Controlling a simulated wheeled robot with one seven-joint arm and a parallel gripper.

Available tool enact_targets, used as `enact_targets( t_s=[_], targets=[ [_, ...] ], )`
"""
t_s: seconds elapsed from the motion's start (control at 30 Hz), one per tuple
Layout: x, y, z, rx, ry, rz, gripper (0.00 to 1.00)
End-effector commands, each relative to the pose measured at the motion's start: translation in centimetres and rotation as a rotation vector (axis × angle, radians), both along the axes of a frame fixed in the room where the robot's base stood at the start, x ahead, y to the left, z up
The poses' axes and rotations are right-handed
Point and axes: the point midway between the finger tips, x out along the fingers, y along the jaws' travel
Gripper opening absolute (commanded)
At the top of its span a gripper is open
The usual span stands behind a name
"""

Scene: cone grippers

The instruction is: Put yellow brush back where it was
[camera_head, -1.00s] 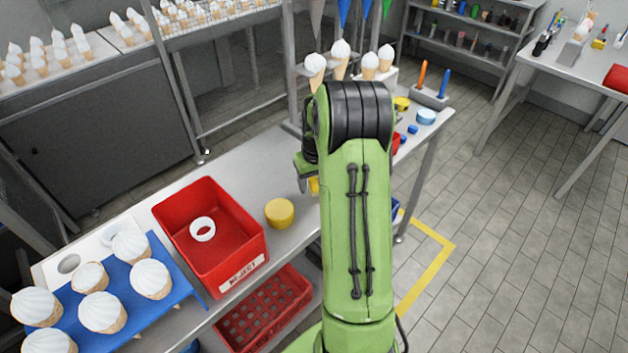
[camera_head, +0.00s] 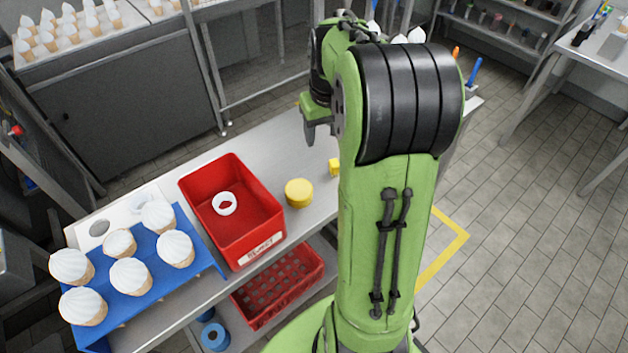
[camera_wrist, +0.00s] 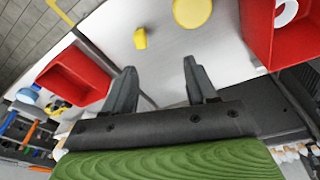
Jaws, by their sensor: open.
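My gripper (camera_wrist: 160,82) is open and empty in the wrist view, its two dark fingers apart above the pale tabletop.
A yellow round tub (camera_head: 298,193) stands beside a red reject bin (camera_head: 235,245) holding a white ring (camera_head: 224,203). A blue tray (camera_head: 200,278) with several cones is at the left. Another red bin (camera_wrist: 72,78) shows in the wrist view. Some tabletop between the bins is bare.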

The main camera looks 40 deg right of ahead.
Motion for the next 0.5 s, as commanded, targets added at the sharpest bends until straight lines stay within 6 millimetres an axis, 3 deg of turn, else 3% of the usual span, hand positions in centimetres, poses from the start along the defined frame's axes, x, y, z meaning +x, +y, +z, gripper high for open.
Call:
enact_targets(
  t_s=[0.03,0.1,0.23,0.3,0.4,0.5],
  targets=[
    [-1.0,3.3,2.1,-0.022,-0.033,0.043,0.57],
    [-3.0,7.4,4.1,-0.043,-0.076,0.089,0.57],
    [-8.4,14.0,6.2,-0.06,-0.168,0.176,0.57],
    [-11.6,16.7,6.2,-0.057,-0.22,0.222,0.57],
    [-15.3,18.9,5.5,-0.041,-0.281,0.273,0.57],
    [-17.3,19.9,4.7,-0.027,-0.313,0.301,0.57]
  ],
)
